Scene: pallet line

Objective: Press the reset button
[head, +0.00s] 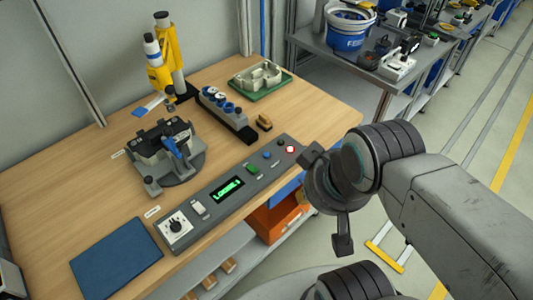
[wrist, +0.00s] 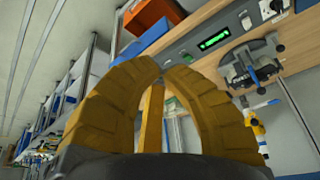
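A long grey control panel (head: 222,194) lies along the front edge of the wooden bench. At its right end are a glowing red round button (head: 290,149), a blue button (head: 267,154) and a dark knob (head: 280,142). A green switch (head: 254,168) sits left of them. I cannot read which one is marked reset. My gripper (head: 327,200) is off the bench's front edge, to the right of and apart from the panel. Its fingers are spread and empty. In the wrist view the yellow fingers (wrist: 165,68) hide the panel's button end; the green display (wrist: 214,39) shows.
The bench (head: 90,180) holds a clamp fixture (head: 168,155), a yellow tool stand (head: 172,60), a black block with blue parts (head: 226,112) and a blue mat (head: 116,258). Orange and blue bins (head: 277,215) sit below the front edge. Open floor lies to the right.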

